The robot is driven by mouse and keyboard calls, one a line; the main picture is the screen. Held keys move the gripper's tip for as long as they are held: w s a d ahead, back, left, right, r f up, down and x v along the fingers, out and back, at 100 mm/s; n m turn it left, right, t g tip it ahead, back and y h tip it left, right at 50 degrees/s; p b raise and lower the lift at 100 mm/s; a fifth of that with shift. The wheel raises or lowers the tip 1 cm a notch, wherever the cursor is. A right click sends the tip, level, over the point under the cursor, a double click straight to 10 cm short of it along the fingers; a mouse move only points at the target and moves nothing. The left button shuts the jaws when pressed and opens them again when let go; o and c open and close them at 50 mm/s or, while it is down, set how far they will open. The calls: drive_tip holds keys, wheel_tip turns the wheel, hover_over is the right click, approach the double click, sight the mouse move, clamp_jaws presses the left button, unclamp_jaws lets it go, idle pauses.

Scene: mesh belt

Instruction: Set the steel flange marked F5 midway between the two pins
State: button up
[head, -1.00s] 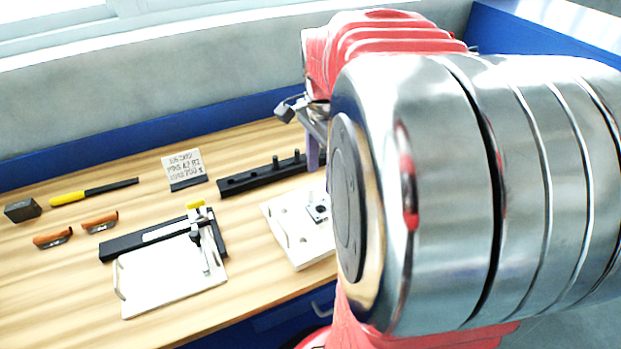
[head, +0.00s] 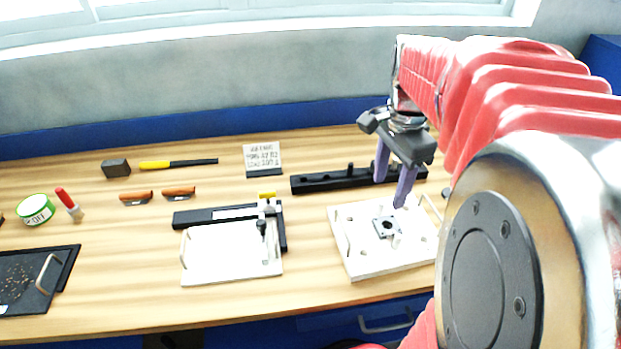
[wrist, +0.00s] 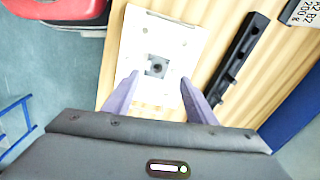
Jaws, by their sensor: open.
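A small square grey steel flange (head: 386,228) with a dark round centre lies on a white plate (head: 350,262). No F5 mark can be read on it. In the wrist view the flange (wrist: 157,67) shows just beyond the fingertips, on the white plate (wrist: 180,35). A short pale upright piece stands beside the flange in the head view; I cannot tell whether it is one of the pins. My gripper (head: 391,192) is open and empty, its purple fingers pointing down above the plate. In the wrist view my gripper (wrist: 160,80) has its fingers wide apart.
A black rail (head: 330,183) with short posts lies behind the plate. A job card (head: 263,157), partly legible, stands further back. A white board with a black clamp frame (head: 230,255) is to the left. Orange-handled tools (head: 179,192) and a tape roll (head: 36,210) lie farther left.

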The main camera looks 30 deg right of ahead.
drive_tip(key=s+a+n+t, duration=0.2)
drive_tip(key=a+n, duration=0.7)
drive_tip(key=a, duration=0.1)
drive_tip(key=s+a+n+t, duration=0.2)
drive_tip(key=a+n+t, duration=0.1)
drive_tip(key=a+n, duration=0.7)
drive_tip(key=shift+s+a+f, duration=0.15)
drive_tip(key=shift+s+a, duration=0.05)
drive_tip(key=shift+a, duration=0.45)
